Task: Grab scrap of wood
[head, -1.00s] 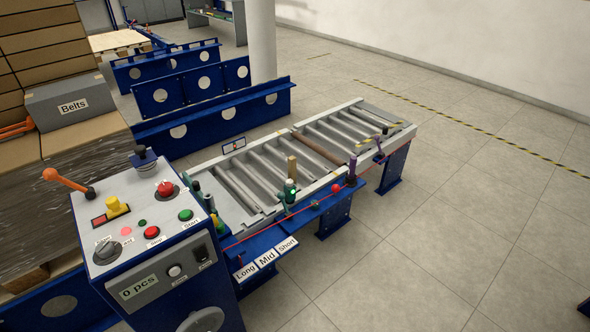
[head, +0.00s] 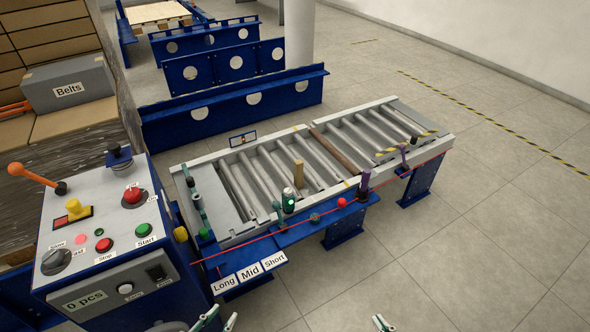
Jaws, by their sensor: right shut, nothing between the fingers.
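A control box (head: 105,235) with buttons and levers stands at the left. A blue shelf labelled Long, Mid and Short (head: 290,238) runs along the conveyor's near side, with a red cord above it. Blue beams (head: 235,110) lie behind. The floor at right is clear.

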